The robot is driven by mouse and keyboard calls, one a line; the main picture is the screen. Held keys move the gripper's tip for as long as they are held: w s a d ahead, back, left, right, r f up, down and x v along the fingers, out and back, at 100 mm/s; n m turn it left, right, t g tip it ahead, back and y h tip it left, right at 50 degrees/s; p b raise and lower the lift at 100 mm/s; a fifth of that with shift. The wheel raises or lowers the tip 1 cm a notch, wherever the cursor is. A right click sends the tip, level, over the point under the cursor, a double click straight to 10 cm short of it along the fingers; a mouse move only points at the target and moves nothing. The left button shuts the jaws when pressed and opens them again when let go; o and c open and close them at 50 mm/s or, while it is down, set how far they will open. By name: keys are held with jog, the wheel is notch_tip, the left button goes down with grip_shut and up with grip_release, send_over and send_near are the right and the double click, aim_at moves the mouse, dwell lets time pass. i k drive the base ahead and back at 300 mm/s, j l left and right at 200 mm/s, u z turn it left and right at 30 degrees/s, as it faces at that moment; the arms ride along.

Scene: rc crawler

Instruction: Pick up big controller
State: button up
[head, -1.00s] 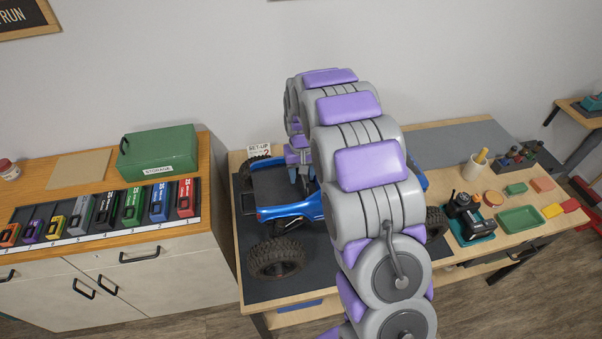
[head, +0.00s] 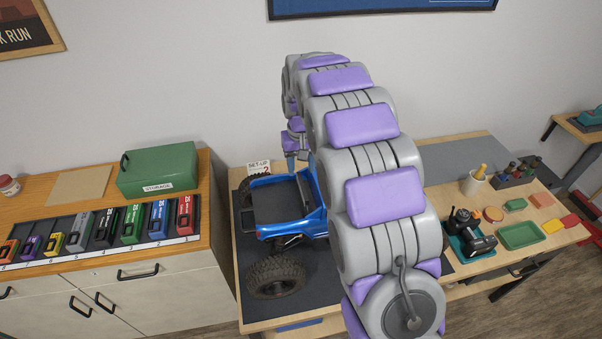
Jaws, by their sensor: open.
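A black controller (head: 476,236), bulky with a wheel-like top part, rests in a teal tray (head: 458,247) on the right part of the wooden workbench. It is the only controller I can make out. My gripper (head: 293,163) is far to its left, above the back of the blue crawler. It is small and partly hidden by my arm, and it appears open and empty.
The blue RC crawler (head: 262,222) stands on a dark mat (head: 250,312), partly behind my arm. A green tray (head: 521,235), a cream cup (head: 474,185) and small coloured blocks surround the controller. Batteries and a green storage box (head: 158,167) occupy the left cabinet.

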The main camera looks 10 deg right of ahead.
aim_at(475, 246)
jog(key=k, duration=1)
